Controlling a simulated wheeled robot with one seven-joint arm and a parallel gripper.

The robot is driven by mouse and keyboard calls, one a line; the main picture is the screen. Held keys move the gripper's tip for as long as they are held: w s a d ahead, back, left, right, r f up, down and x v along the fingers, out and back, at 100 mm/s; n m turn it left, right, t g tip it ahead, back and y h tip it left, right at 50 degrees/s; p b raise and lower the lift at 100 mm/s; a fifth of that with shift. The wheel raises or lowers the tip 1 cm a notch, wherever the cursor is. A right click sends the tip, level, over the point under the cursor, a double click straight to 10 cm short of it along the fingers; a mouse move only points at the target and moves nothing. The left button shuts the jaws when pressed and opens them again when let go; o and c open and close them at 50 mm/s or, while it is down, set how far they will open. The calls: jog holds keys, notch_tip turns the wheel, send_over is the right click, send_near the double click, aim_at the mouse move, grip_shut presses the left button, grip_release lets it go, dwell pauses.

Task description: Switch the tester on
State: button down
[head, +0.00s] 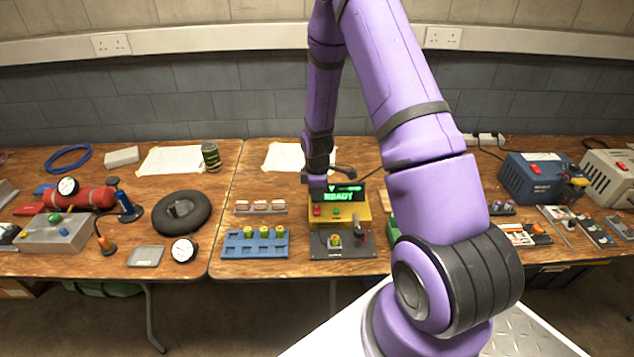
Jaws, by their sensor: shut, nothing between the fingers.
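The tester (358,214) is a yellow box on the wooden table near the middle. Its dark display (345,196) is lit and reads READY in green. A red switch (317,211) is on the left of its front face, and a green button is to the right of it. My gripper (318,196) points down at the tester's left end, just above the red switch. It is shut and empty. I cannot tell whether it touches the tester. A dark base with a small yellow-green part stands in front of the tester.
A blue tray (231,252) with several yellow-green parts lies left of the tester, with a small rack behind it. Blue (530,178) and beige boxes stand at the right. A black tyre (162,214) and red tank stand left. My arm hides the table right of the tester.

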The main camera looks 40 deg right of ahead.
aim_at(317, 209)
jog(key=shift+f, duration=3)
jog(key=shift+s+f, duration=0.1)
jog(key=shift+f, duration=0.05)
jog(key=shift+w+d+r, duration=0.25)
jog(key=shift+w+d, duration=0.2)
jog(key=shift+w, duration=0.25)
jog(key=shift+r, duration=0.15)
notch_tip(317, 209, up, 14)
